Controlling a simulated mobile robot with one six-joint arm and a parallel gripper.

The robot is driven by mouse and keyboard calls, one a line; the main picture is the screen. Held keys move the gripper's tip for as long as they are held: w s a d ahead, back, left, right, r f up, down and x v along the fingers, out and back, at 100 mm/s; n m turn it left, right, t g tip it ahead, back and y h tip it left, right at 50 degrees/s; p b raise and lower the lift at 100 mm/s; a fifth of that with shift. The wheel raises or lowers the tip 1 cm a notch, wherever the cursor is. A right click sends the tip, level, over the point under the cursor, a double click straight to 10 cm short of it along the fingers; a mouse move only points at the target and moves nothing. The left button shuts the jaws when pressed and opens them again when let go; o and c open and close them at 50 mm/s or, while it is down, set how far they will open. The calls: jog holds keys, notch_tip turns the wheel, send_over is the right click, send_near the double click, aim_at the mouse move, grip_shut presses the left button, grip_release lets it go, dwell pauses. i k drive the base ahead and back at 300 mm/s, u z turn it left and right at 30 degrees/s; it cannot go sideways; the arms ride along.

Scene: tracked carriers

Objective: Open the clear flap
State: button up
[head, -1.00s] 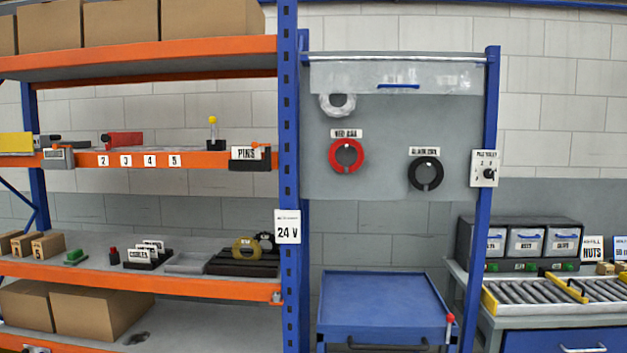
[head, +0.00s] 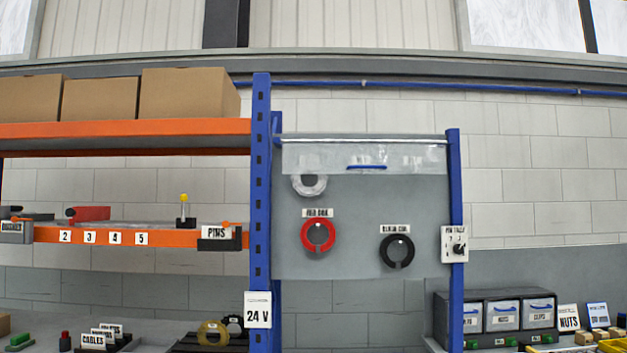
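In the head view the clear flap (head: 420,158) hangs from a rod across the top of a grey panel between two blue posts. It is a see-through strip with a blue handle (head: 366,167) near its lower edge. It hangs down, covering the top of the panel. A white coil (head: 309,188) sits at the left, its upper part behind the flap. A red coil (head: 318,236) and a black coil (head: 397,251) hang below, clear of the flap. My gripper is not in view.
An orange shelf (head: 110,128) with cardboard boxes is at the left of the blue post (head: 261,220). A switch plate (head: 454,245) is on the right post. Drawers (head: 495,318) stand at the lower right. The space before the panel looks clear.

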aim_at(383, 167)
jog(key=z, duration=0.05)
jog(key=k, duration=0.6)
jog(key=u, duration=0.45)
jog(key=i, duration=2.3)
jog(key=z, duration=1)
jog(key=k, duration=0.8)
jog(key=z, duration=0.1)
jog(key=i, duration=0.85)
jog(key=u, duration=0.05)
